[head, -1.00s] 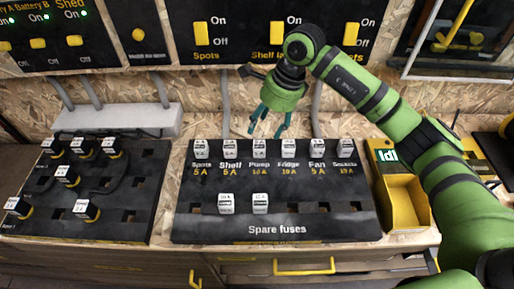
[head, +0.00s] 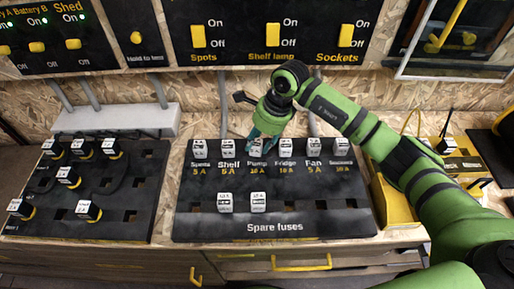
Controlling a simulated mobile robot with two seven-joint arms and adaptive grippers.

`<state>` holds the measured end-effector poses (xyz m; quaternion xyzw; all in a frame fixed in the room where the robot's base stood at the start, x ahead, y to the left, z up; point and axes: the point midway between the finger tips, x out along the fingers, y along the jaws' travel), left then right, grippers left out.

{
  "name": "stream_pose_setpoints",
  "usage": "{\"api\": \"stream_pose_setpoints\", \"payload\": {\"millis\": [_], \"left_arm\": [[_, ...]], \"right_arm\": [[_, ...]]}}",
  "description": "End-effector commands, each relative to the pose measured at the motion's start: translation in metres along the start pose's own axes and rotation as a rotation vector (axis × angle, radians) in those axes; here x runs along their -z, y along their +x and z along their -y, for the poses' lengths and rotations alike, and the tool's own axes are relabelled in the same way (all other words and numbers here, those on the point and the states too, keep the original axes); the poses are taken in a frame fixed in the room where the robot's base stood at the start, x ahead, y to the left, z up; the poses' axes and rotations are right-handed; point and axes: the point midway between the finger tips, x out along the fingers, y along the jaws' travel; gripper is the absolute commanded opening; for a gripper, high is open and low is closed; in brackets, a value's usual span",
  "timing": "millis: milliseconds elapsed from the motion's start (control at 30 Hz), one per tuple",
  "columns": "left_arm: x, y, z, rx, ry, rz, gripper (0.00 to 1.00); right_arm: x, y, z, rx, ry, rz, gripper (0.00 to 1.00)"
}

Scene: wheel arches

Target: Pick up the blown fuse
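The black fuse panel (head: 300,190) has a top row of white fuses labelled Spots (head: 200,149), Shelf (head: 227,149), Pump (head: 257,148), Fridge (head: 285,148), Fan (head: 313,148) and Sockets (head: 342,147). I cannot tell from their faces which is blown. My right gripper (head: 261,138) points down at the Pump fuse, with its teal fingertips at or just above the fuse's top. The fingers are too small and overlapped to tell whether they grip it. My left gripper is not in view.
Two spare fuses (head: 225,203) (head: 259,201) sit in the lower row, with empty slots to their right. Another black panel (head: 110,205) with several fuses lies at left. A yellow bin (head: 397,207) stands right of the fuse panel, partly behind my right arm. Wall switches (head: 272,36) are above.

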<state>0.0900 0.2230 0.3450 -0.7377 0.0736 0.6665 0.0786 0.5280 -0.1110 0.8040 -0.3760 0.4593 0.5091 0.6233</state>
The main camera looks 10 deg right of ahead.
Motion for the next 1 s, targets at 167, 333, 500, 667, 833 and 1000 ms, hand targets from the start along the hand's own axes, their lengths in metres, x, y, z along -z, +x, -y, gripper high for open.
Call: {"api": "stream_pose_setpoints", "payload": {"millis": [167, 333, 500, 667, 833, 1000], "left_arm": [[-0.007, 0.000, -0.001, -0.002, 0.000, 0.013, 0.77], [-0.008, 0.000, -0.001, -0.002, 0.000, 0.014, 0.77], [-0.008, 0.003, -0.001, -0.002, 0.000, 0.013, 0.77], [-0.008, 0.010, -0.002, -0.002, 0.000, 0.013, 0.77], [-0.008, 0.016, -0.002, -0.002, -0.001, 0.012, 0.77], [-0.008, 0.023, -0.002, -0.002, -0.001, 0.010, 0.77]], "right_arm": [[-0.001, 0.000, 0.000, -0.001, 0.000, 0.001, 0.03], [-0.001, -0.001, 0.000, 0.000, -0.001, 0.002, 0.03], [-0.004, -0.011, 0.001, 0.003, -0.001, 0.003, 0.03], [-0.012, -0.035, 0.001, 0.006, -0.004, 0.003, 0.03], [0.012, -0.064, -0.014, 0.005, 0.001, -0.001, 0.03], [0.036, -0.095, -0.031, 0.005, 0.001, -0.002, 0.03]]}}
